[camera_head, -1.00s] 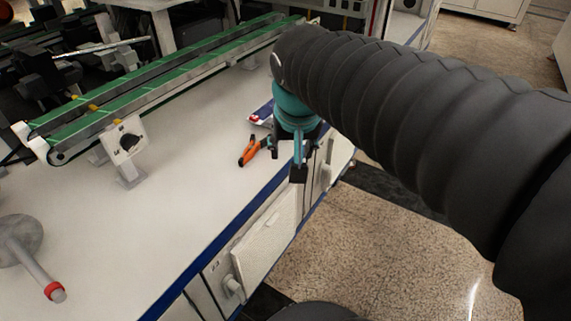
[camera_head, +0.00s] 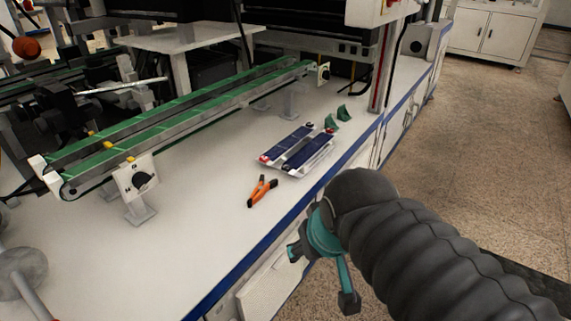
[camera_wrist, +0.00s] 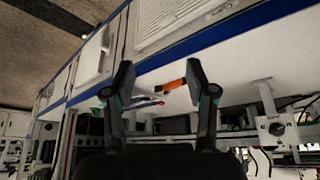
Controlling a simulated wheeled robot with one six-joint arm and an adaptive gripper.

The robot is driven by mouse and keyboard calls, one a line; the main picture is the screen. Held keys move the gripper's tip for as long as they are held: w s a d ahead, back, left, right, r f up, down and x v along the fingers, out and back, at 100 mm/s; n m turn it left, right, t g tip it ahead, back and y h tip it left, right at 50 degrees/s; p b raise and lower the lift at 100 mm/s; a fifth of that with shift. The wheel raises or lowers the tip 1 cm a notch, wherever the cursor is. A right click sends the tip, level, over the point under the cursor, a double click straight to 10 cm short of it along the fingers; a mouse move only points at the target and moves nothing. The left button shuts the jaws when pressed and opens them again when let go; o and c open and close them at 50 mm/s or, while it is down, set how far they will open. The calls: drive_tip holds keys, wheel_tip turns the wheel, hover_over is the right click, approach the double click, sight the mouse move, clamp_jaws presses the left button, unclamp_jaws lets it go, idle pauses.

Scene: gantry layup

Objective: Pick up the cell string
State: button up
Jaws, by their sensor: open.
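The cell string shows as dark blue strips (camera_head: 287,139) on a small white tray (camera_head: 281,167) on the table in the head view. Two strips lie side by side there, with red bits near their ends. I cannot tell which one is meant. My gripper (camera_head: 321,277) is open and empty, in front of the table's blue edge and apart from the tray. In the wrist view my gripper (camera_wrist: 158,75) has its fingers spread wide, with the tray seen small and edge-on beyond them.
Orange-handled pliers (camera_head: 262,190) lie on the table near the tray. Two green pieces (camera_head: 331,122) stand behind it. A green conveyor (camera_head: 185,115) runs along the left. The tabletop (camera_head: 215,235) between the conveyor and front edge is mostly clear.

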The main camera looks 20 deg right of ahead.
drive_tip(key=w+a+n+g+h, duration=0.1)
drive_tip(key=w+n+g+h, duration=0.15)
drive_tip(key=w+n, duration=1.45)
drive_tip(key=w+d+r+n, duration=0.1)
drive_tip(key=w+r+n, duration=0.2)
drive_tip(key=w, duration=0.4)
drive_tip(key=w+d+r+n, duration=0.1)
drive_tip(key=w+r+n, duration=0.15)
drive_tip(key=w, duration=0.45)
drive_tip(key=n+h+b, duration=0.1)
drive_tip(key=n+b, duration=0.1)
drive_tip(key=n, duration=0.1)
hover_over(285, 167)
drive_tip(key=s+a, duration=0.2)
wheel_tip(285, 167, down, 7)
drive_tip(key=shift+x, duration=2.75)
clamp_jaws()
